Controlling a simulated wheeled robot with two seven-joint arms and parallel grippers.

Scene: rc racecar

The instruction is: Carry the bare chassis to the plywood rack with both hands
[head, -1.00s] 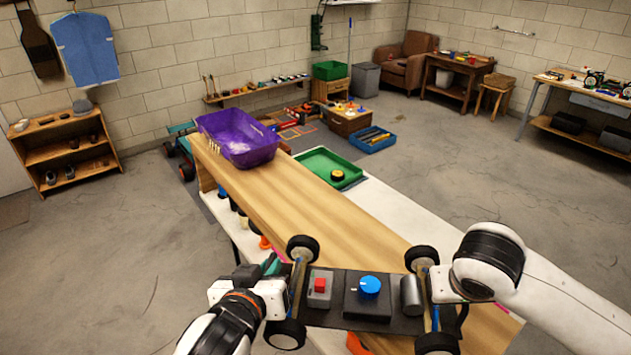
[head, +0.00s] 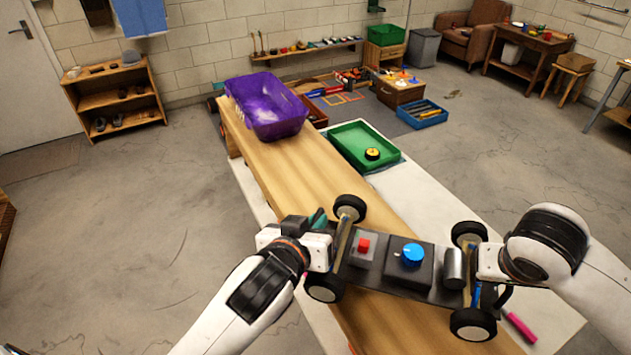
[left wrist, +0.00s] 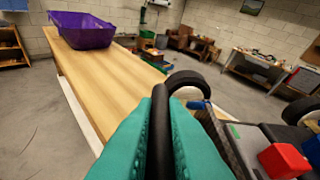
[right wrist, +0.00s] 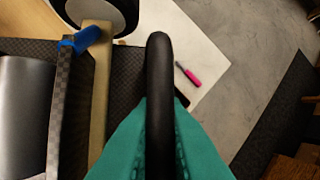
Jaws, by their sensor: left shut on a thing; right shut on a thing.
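The bare chassis (head: 386,284) is a dark plate with several black wheels, a red button block, a box with a blue knob and a silver cylinder. It is held roughly level above the wooden bench. My left gripper (head: 322,246) is shut on its left end; in the left wrist view the teal fingers (left wrist: 161,125) close around a black bar. My right gripper (head: 490,262) is shut on its right end; in the right wrist view its teal fingers (right wrist: 159,130) also close around a black bar. I cannot make out a plywood rack for certain.
The long wooden bench top (head: 300,190) runs away beneath the chassis. A purple bin (head: 268,108) stands at its far end. A green tray (head: 364,147) lies right of it on a white surface. A pink-handled tool (head: 520,326) lies near the right arm. Open floor (head: 130,230) lies to the left.

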